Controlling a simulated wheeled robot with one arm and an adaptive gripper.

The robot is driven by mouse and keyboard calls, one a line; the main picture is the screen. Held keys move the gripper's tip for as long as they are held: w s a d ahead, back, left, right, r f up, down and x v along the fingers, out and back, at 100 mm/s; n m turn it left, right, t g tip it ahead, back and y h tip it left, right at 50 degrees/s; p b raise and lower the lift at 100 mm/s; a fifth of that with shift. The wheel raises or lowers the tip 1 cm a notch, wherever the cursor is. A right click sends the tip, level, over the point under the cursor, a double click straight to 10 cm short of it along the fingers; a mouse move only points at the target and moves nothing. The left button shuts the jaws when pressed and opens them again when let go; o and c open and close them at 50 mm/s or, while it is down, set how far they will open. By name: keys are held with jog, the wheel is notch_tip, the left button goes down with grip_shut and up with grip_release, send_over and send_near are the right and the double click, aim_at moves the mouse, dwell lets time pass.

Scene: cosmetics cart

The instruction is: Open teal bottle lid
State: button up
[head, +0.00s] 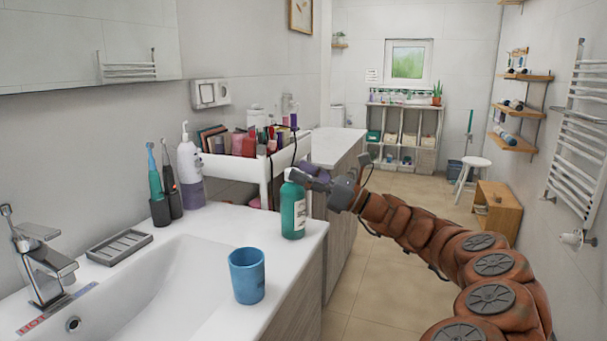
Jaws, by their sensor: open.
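A teal bottle (293,211) with a pale label stands upright near the right edge of the white sink counter. Its lid (296,174) is at the top, partly hidden by my gripper, and I cannot tell whether it is closed. My gripper (303,176) comes in from the right at lid height, with its fingers at or just beside the lid. The gripper is open. Whether a finger touches the lid is too small to tell.
A blue cup (246,275) stands on the counter in front of the bottle. A white cart (266,180) with cosmetics is behind it. A white pump bottle (190,170), electric toothbrushes (162,185) and a soap dish (119,248) are to the left. The floor at right is partly clear.

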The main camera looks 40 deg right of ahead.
jog(key=shift+w+a, duration=0.1)
jog(key=shift+w, duration=0.05)
jog(key=shift+c, duration=0.2)
jog(key=c, duration=1.1)
jog(key=shift+r, duration=0.1)
jog(key=shift+c, duration=0.2)
jog(key=shift+r+p, duration=0.1)
jog(key=shift+p, duration=0.25)
